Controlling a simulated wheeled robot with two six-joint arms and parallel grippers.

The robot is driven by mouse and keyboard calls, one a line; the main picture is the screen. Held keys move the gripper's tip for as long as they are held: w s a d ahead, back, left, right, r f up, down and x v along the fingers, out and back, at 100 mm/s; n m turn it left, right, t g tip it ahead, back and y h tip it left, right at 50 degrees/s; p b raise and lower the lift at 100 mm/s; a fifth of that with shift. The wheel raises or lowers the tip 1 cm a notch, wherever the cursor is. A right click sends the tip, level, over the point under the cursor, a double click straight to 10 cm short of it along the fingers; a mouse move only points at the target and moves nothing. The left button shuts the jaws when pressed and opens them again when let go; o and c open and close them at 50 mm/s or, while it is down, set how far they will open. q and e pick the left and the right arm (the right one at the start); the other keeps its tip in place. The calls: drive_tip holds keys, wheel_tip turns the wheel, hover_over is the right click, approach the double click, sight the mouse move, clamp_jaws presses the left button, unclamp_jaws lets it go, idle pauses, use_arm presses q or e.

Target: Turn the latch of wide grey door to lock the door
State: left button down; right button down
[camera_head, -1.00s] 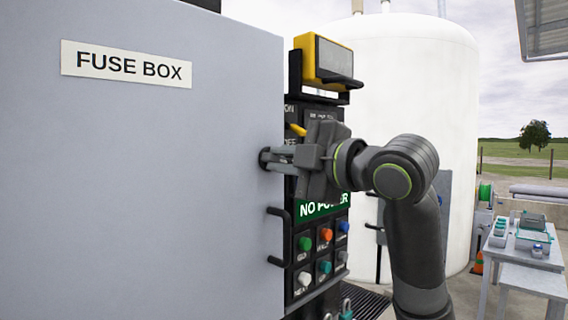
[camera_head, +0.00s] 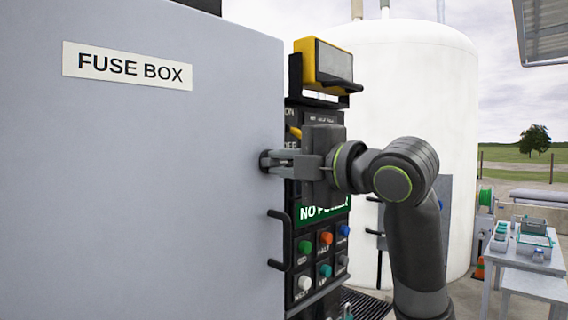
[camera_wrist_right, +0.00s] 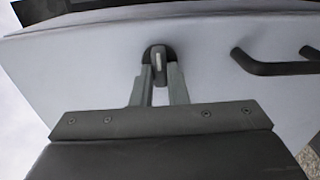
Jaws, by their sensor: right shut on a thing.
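The wide grey door (camera_head: 150,190) with a FUSE BOX label fills the left of the head view and looks closed. Its dark latch (camera_head: 264,161) sits at the door's right edge, partly hidden by the fingers. In the right wrist view the latch (camera_wrist_right: 157,55) is a dark round base with a knob bearing a pale mark. My right gripper (camera_head: 276,162) is shut on the latch knob, one finger on each side; the fingers (camera_wrist_right: 159,88) also show in the wrist view. My left gripper is not in view.
A black door handle (camera_head: 281,240) is below the latch. A panel of coloured buttons (camera_head: 322,262) stands right of the door, under a yellow device (camera_head: 325,63). A white tank (camera_head: 415,120) and a table (camera_head: 520,252) are farther back.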

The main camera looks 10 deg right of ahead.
drive_tip(key=c, duration=1.4)
unclamp_jaws()
drive_tip(key=shift+c, duration=0.2)
drive_tip(key=shift+s, duration=0.1)
drive_tip(key=b+v, duration=0.6)
drive_tip(key=v, duration=1.1)
drive_tip(key=shift+d+f, duration=0.1)
